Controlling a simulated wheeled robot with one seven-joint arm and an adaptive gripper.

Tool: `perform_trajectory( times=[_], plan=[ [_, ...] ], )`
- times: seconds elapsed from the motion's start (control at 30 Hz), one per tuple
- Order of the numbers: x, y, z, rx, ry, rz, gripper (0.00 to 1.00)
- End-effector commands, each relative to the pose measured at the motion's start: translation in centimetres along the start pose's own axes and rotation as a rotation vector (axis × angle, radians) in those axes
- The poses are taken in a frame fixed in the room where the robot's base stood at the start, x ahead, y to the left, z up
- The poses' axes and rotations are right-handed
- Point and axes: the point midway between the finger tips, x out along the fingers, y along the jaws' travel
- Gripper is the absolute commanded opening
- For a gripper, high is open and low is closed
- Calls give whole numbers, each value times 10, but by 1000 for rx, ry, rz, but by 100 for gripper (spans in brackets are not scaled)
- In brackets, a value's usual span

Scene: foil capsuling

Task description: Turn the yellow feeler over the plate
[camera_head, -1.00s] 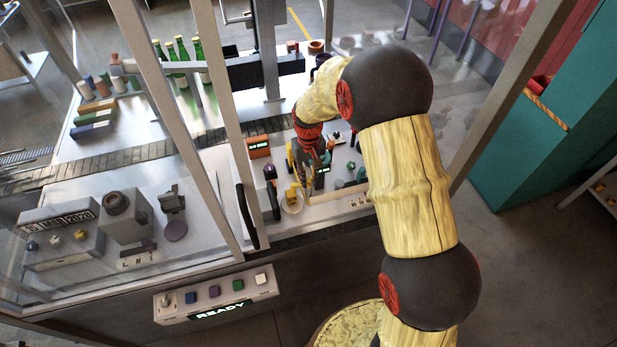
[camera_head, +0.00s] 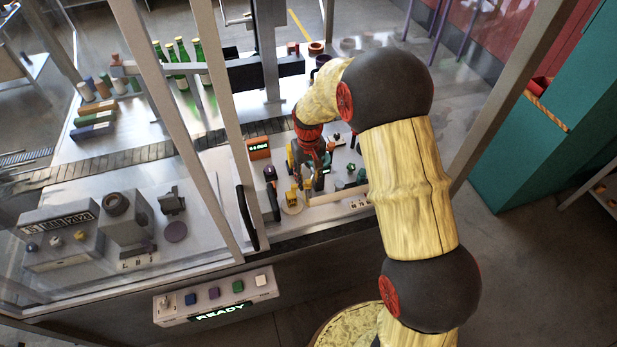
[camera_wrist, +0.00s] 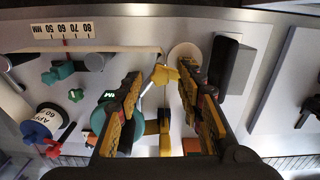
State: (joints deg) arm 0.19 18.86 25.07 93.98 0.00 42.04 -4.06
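The yellow feeler (camera_wrist: 164,75) shows in the wrist view as a small lobed yellow piece beside the near edge of the round cream plate (camera_wrist: 183,50). In the head view the yellow feeler (camera_head: 292,196) overlaps the plate (camera_head: 292,208) in the picture; I cannot tell its height above it. My gripper (camera_wrist: 160,82) is open, with one finger on each side of the feeler in the wrist view. No contact is visible. In the head view my gripper (camera_head: 311,176) is small and partly hidden among the instruments.
A cabin post (camera_head: 223,100) stands left.

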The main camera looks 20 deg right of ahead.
Motion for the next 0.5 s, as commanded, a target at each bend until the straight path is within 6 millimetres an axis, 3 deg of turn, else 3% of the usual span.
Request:
perform_trajectory(
  times=[0.27,0.5],
  plan=[
    [-10,0,-1,0,2,0,37],
    [-55,0,-1,0,4,0,37]
  ],
)
